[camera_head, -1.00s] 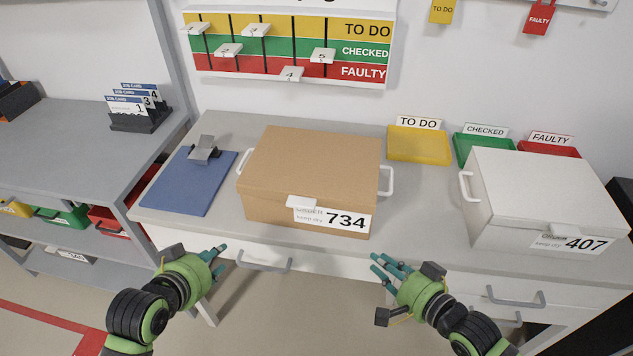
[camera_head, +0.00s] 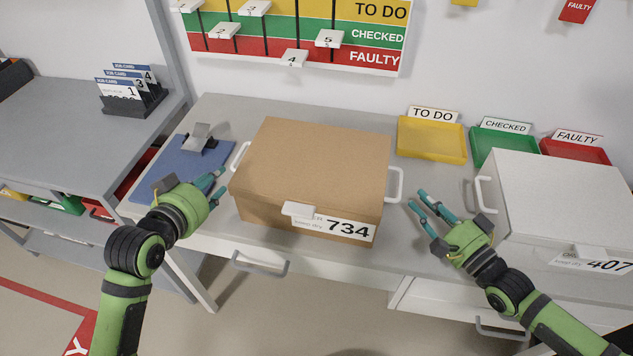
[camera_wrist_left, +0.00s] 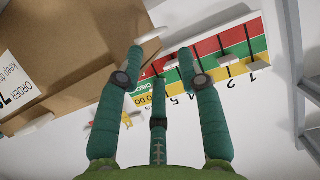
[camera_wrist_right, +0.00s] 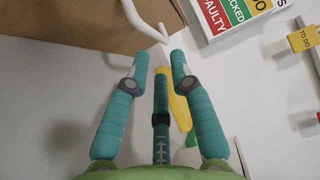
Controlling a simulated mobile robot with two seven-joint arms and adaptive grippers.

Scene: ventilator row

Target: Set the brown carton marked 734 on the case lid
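The brown carton marked 734 (camera_head: 315,165) sits on the grey worktop, with a white handle on each side. The white case marked 407 (camera_head: 560,195) stands at the right; its flat lid is bare. My left gripper (camera_head: 217,182) is open and empty just left of the carton, near its left handle (camera_head: 240,156). My right gripper (camera_head: 428,200) is open and empty just right of the carton, near its right handle (camera_head: 397,185). The carton also shows at upper left in the left wrist view (camera_wrist_left: 80,40) and in the right wrist view (camera_wrist_right: 80,20).
A blue clipboard (camera_head: 170,160) lies left of the carton. Yellow, green and red trays (camera_head: 432,143) stand behind, along the wall. A job card rack (camera_head: 133,100) is on the left shelf. A drawer handle (camera_head: 260,265) sticks out below the worktop.

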